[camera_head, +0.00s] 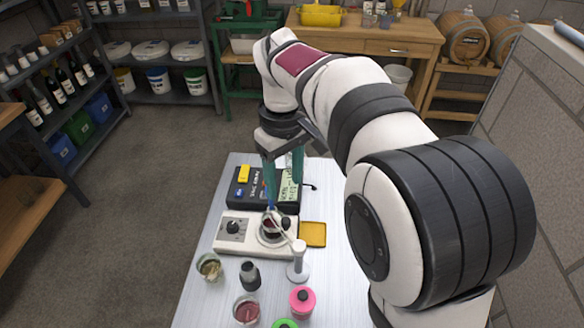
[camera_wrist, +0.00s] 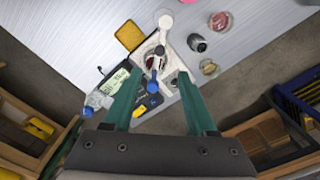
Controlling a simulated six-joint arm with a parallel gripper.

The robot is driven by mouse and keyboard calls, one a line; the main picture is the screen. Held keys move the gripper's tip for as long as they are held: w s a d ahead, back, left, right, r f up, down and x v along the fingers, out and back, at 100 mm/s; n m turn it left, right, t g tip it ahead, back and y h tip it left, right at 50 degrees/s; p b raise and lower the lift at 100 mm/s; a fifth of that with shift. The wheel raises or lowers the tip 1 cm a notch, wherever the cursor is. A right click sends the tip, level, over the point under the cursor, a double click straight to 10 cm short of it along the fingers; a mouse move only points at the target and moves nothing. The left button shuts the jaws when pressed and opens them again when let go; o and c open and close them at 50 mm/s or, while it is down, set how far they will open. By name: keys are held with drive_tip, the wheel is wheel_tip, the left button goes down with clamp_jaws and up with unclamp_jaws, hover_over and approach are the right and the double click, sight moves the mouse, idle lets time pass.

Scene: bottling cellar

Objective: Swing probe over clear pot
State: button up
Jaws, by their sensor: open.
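My gripper (camera_head: 283,187) is open above the white stirrer (camera_head: 234,232), its green fingers pointing down. In the wrist view, the blue-topped probe (camera_wrist: 153,86) shows in the gap between the open fingers (camera_wrist: 157,75); I cannot tell if either finger touches it. The probe hangs on a white swing arm from a small stand (camera_head: 298,270), over a vessel of dark liquid on the stirrer plate. A clear pot with pale contents (camera_head: 209,267) stands at the table's left edge, left of the black-capped item; it also shows in the wrist view (camera_wrist: 208,68).
A dark meter (camera_head: 245,190) lies behind the stirrer, and a yellow pad (camera_head: 313,234) to its right. In front are a black item (camera_head: 250,275), a pot of red liquid (camera_head: 246,310), a pink-lidded jar (camera_head: 302,301) and a green lid (camera_head: 285,324).

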sight(286, 220)
wheel_tip(286, 220, down, 12)
drive_tip(key=shift+r, duration=0.2)
drive_tip(key=shift+c, duration=0.4)
clamp_jaws()
idle(1.0)
